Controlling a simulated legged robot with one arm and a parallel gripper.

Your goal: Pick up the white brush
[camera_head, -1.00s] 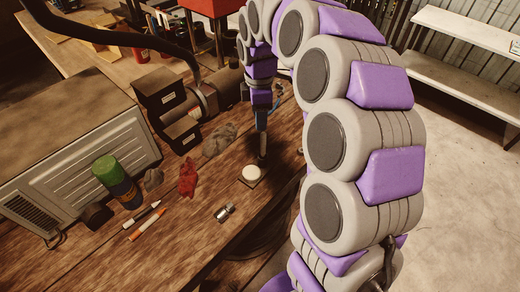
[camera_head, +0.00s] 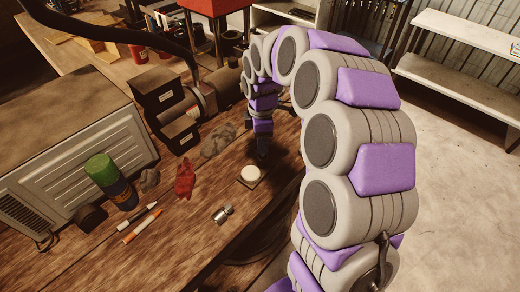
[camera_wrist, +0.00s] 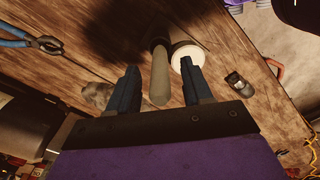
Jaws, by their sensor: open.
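My gripper (camera_wrist: 159,68) is open, its two dark fingers apart and pointing at the wooden bench. In the wrist view, a pale grey-beige handle with a darker upper end (camera_wrist: 160,75) shows between the fingers; it looks like the brush, though I see no bristles. I cannot tell whether the fingers touch it. A round white piece (camera_wrist: 187,55) sits close by, partly behind the right finger. In the head view this white piece (camera_head: 250,174) rests on a small square base. My gripper (camera_head: 263,150) is just behind it, and the handle is not clear there.
Blue-handled pliers (camera_wrist: 30,42) show in the wrist view. A dark machine (camera_head: 172,108) stands behind left. The bench edge is close at right.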

